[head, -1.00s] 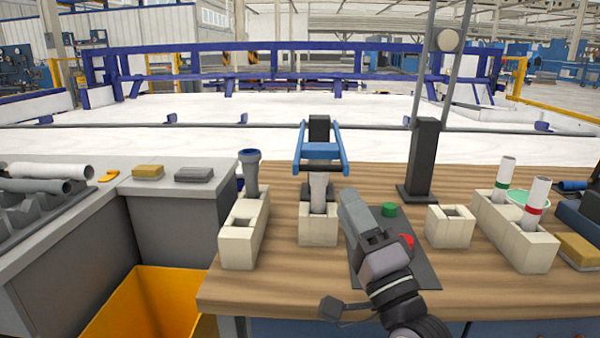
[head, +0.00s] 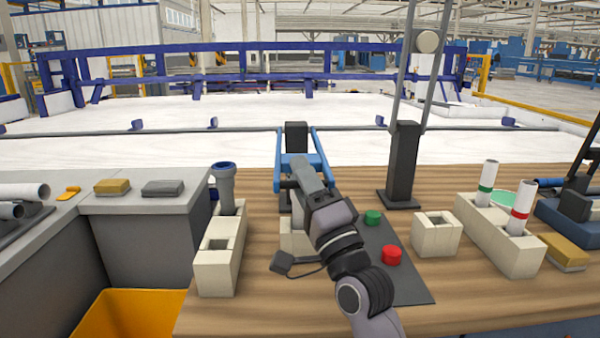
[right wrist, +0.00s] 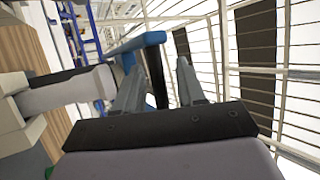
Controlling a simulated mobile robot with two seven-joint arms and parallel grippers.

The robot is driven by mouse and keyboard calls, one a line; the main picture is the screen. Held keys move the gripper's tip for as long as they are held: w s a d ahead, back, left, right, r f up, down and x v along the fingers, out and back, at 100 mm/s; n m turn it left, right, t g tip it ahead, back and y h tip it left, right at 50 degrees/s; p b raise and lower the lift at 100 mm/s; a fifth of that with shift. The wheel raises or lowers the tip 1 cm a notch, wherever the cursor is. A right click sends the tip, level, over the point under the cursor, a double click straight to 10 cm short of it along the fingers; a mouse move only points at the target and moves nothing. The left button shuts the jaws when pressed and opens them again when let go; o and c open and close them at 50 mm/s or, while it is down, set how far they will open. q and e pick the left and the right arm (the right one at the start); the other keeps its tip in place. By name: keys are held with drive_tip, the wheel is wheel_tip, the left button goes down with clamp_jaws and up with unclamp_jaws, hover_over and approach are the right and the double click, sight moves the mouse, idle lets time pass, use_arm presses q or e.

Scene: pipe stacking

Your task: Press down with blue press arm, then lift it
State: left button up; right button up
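The blue press arm (head: 317,150) stands raised at the back of the wooden table, on a black post (head: 296,136). My right gripper (head: 303,170) is in front of its crossbar and covers part of it. In the right wrist view the two fingers of my right gripper (right wrist: 158,68) are apart. The blue frame (right wrist: 138,44) and a dark bar of the press arm show at and between the fingertips; I cannot tell if they touch. A pale pipe (right wrist: 66,93) sits in a cream block (head: 293,238) under the press, mostly hidden in the head view. My left gripper is out of view.
A cream block (head: 218,268) with a grey-blue pipe (head: 225,188) stands to the left. Green (head: 373,217) and red (head: 391,255) buttons sit on a dark plate right of my forearm. A black post (head: 402,165) and more cream blocks (head: 437,235) stand to the right.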

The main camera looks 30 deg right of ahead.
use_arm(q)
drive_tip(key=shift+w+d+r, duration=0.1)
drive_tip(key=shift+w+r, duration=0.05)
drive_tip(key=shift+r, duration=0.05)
use_arm(e)
drive_tip(key=shift+w+r, duration=0.25)
drive_tip(key=shift+w, duration=0.2)
clamp_jaws()
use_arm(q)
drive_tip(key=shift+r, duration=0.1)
use_arm(e)
drive_tip(key=shift+r, duration=0.1)
